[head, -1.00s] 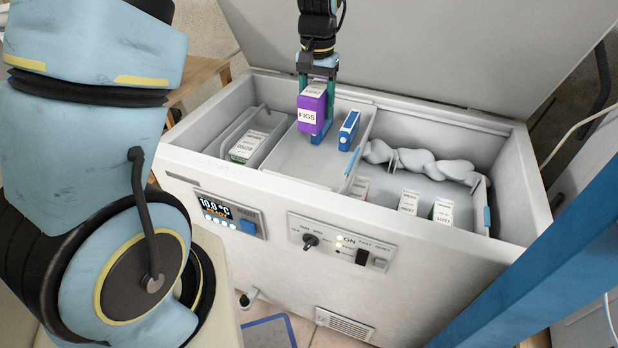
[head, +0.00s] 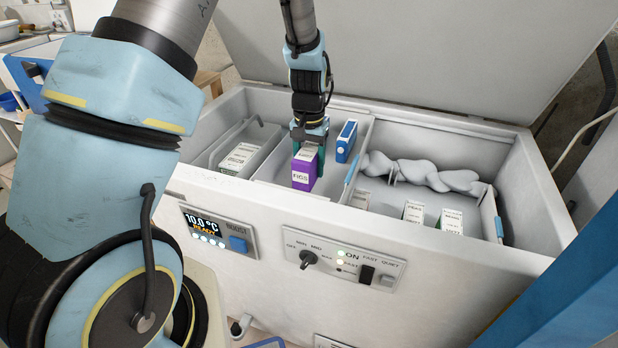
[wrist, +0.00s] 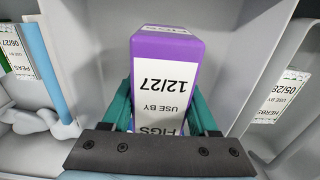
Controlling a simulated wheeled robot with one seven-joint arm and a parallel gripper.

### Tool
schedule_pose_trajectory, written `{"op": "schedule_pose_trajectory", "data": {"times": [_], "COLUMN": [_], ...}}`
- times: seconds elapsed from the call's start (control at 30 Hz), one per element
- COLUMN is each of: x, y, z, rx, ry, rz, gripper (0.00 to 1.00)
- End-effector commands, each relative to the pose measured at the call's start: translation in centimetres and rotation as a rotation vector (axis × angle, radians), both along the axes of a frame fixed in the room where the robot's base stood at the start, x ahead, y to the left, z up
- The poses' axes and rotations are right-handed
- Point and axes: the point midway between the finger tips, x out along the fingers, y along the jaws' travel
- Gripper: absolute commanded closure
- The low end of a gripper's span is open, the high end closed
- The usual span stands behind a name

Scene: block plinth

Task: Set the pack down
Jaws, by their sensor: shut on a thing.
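A purple pack with a white FIGS label (head: 303,172) is between the green fingers of my gripper (head: 309,135) in the head view. My gripper points down and is shut on it. The pack is upright, low inside the middle compartment of the chest freezer (head: 240,196), close to its front wall. Whether its base touches the compartment floor is hidden. In the wrist view the fig pack (wrist: 168,75) shows "USE BY 12/27", with my gripper's fingers (wrist: 165,110) on either side.
A blue-and-white pack (head: 346,141) stands just right in the same compartment. The left compartment holds a HERBS pack (head: 239,158). The right compartment holds several white-labelled packs (head: 413,213) and a twisted grey form (head: 425,174). The open lid (head: 420,50) rises behind.

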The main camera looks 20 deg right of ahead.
Motion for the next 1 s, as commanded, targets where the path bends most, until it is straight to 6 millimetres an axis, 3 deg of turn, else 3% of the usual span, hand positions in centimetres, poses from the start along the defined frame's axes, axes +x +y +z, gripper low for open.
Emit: {"op": "schedule_pose_trajectory", "data": {"times": [0.3, 0.7, 0.73, 1.0], "x": [0.0, 0.0, 0.0, 0.0], "y": [0.0, 0.0, 0.0, 0.0], "z": [-3.5, -4.2, -4.1, -4.1], "rx": [0.001, -0.001, 0.000, 0.000], "ry": [0.001, -0.001, 0.000, 0.000], "rz": [0.001, 0.000, 0.000, 0.000], "gripper": [1.00, 1.00, 0.37, 0.10]}}
